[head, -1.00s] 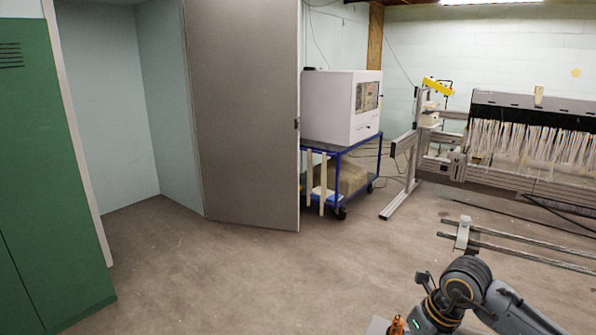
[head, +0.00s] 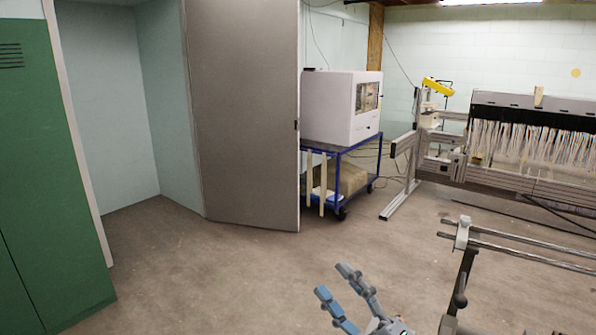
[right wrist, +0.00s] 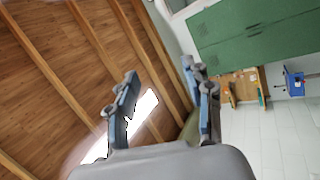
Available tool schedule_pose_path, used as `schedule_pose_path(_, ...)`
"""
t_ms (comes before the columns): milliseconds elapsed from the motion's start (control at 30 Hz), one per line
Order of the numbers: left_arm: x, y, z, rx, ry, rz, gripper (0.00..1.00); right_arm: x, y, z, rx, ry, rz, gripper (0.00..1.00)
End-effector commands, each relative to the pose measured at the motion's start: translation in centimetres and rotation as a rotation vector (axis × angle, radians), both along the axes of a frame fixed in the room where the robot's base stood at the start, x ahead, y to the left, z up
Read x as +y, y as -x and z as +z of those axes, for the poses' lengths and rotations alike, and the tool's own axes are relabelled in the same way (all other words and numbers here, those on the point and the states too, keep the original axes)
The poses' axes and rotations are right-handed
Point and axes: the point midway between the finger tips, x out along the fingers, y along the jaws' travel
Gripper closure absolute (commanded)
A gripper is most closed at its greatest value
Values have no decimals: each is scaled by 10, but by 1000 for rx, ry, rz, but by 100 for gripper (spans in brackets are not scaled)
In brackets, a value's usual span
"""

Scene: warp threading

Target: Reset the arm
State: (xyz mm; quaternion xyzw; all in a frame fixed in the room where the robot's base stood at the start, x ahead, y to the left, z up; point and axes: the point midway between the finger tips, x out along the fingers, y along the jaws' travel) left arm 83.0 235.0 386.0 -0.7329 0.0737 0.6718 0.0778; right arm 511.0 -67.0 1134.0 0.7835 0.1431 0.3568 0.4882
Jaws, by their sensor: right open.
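My right gripper (head: 338,290) shows at the bottom of the head view, right of the middle. Its two blue-grey fingers point up and to the left and stand apart with nothing between them. In the right wrist view the same gripper (right wrist: 165,105) is open and empty against the wooden ceiling and the far wall. It touches nothing. My left gripper is not in view.
A loom-like frame with hanging white threads (head: 520,140) stands at the right. Metal rails (head: 520,247) run at the lower right. A blue cart (head: 340,150) carries a white machine (head: 338,105). Green lockers (head: 50,180) stand at the left. The middle floor is clear.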

Motion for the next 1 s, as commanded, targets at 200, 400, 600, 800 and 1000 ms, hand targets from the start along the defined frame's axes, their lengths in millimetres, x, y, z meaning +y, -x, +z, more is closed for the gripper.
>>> schedule_pose_path(200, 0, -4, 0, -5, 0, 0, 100, -93, -11, -74, 456, -374, -366, 49)
schedule_pose_path(400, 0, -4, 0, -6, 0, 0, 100, -147, 42, -193, 976, -568, -664, 49)
schedule_pose_path(600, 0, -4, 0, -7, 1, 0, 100, -155, 127, -275, 1414, -621, -833, 49)
schedule_pose_path(800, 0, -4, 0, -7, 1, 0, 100, -146, 204, -313, 1733, -612, -909, 49)
schedule_pose_path(1000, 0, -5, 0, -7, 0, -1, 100, -138, 238, -347, 1904, -583, -939, 49)
